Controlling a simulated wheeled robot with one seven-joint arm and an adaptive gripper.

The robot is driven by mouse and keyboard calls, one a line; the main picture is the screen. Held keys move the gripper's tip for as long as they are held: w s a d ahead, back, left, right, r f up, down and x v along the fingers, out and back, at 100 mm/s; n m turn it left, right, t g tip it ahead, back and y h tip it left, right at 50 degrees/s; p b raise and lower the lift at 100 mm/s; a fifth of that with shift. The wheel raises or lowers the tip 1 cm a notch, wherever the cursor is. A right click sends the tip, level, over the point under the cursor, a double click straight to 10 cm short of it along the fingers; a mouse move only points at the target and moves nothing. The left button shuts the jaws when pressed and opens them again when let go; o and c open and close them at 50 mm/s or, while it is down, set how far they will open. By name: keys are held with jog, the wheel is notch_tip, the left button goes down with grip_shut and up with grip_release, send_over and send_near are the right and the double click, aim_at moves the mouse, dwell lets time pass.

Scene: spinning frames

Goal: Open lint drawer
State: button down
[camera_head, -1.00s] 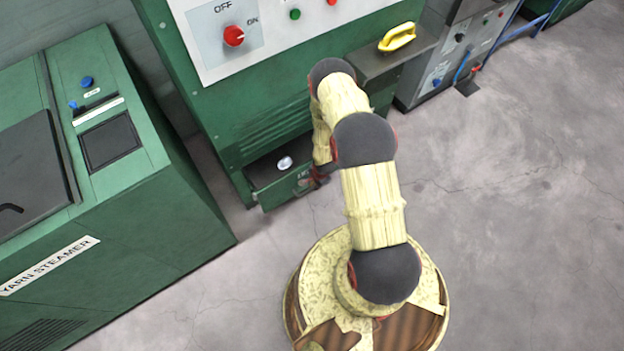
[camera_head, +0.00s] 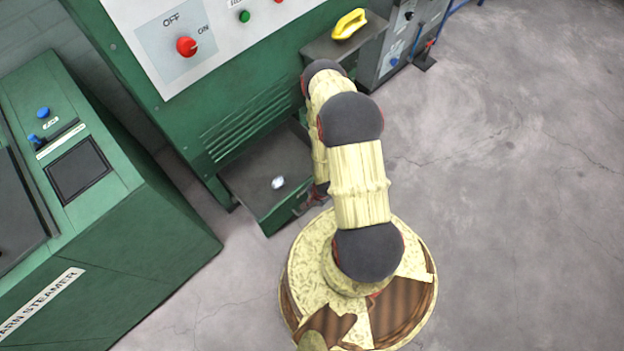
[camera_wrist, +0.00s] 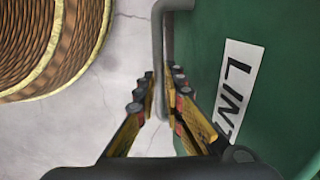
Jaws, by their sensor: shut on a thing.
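The lint drawer (camera_head: 250,178) sticks out from the bottom of the green machine, with its dark inside showing. A small whitish lump (camera_head: 278,183) lies in it. In the wrist view the green drawer front (camera_wrist: 285,110) carries a white label (camera_wrist: 238,90) reading LINT. A grey bar handle (camera_wrist: 158,40) stands along that front. My gripper (camera_wrist: 163,100) is shut on the handle, one finger on each side. In the head view my gripper (camera_head: 312,200) is at the drawer's front right, partly hidden by my arm.
The green machine (camera_head: 200,110) has a red knob (camera_head: 187,46) and a side shelf with a yellow handled object (camera_head: 349,24). A green yarn steamer (camera_head: 130,250) stands at left. A grey control box (camera_head: 405,40) stands at the back. The floor at right (camera_head: 510,200) is clear.

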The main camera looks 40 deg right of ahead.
jog(key=c, duration=1.9)
grip_release()
jog(key=shift+r, duration=0.1)
jog(key=r, duration=0.4)
jog(key=s+r, duration=0.1)
jog(key=r, duration=0.2)
jog(key=s+r, duration=0.1)
jog(key=r, duration=0.3)
jog(key=shift+s+r, duration=0.1)
jog(key=shift+r, duration=0.2)
